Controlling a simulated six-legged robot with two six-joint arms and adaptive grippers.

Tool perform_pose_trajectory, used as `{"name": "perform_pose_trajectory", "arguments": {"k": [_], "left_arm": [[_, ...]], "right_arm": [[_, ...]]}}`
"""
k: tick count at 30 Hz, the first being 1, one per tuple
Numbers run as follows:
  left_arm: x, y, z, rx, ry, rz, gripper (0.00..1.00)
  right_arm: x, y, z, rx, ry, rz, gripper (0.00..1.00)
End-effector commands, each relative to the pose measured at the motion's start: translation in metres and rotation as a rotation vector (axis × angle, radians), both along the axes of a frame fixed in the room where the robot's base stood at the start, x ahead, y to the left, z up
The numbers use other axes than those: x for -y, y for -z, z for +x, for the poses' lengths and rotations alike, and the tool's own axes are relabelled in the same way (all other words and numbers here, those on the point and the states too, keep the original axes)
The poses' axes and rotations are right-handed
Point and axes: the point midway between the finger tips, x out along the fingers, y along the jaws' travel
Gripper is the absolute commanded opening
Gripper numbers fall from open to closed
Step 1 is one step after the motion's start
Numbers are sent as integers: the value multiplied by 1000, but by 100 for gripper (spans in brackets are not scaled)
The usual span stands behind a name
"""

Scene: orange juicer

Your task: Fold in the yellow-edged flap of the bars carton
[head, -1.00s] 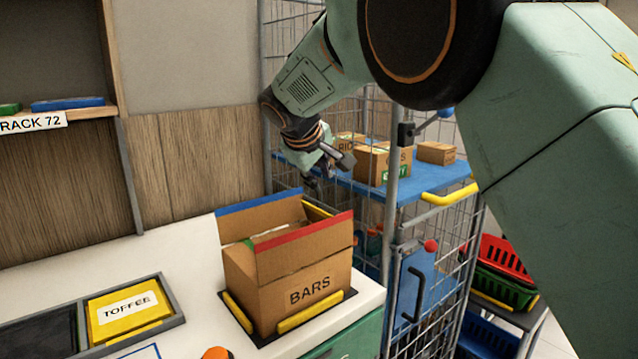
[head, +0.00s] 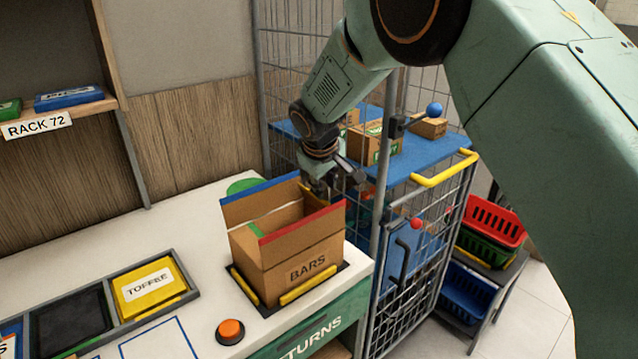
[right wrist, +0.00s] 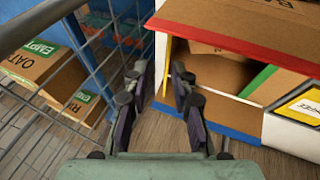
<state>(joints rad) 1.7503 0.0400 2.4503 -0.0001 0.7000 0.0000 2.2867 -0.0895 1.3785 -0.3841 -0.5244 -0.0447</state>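The bars carton (head: 302,253) stands open on the white counter, its red-edged flap (head: 302,222) in front and blue-edged flap (head: 258,198) at the back both upright. A green edge (head: 250,230) shows at its left. In the right wrist view the yellow edge (right wrist: 166,70) runs along the carton's near-left side; in the head view it is mostly hidden by the carton and my gripper. My right gripper (head: 333,190) is at the carton's back right corner. Its fingers (right wrist: 160,75) are apart, pointing toward the yellow edge. Contact cannot be told. My left gripper is out of view.
A wire cage (head: 420,265) with a blue shelf (head: 432,160) of small cartons stands close on the right. A yellow toffee box (head: 150,288) and an orange button (head: 230,330) are at the front left. Red, green and blue baskets (head: 492,222) stand beyond the cage.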

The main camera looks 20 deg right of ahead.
Motion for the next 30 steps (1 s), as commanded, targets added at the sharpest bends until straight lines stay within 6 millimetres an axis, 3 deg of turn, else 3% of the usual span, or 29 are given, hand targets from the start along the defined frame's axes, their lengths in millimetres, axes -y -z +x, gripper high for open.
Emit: {"name": "perform_pose_trajectory", "arguments": {"k": [1,8,21,30], "left_arm": [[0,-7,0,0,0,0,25],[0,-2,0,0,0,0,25],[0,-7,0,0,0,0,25],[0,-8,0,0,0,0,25]], "right_arm": [[-1,1,-2,4,1,22,25],[-9,13,7,56,-13,62,25],[0,64,35,56,-13,62,25],[3,75,41,56,-14,61,25]]}}
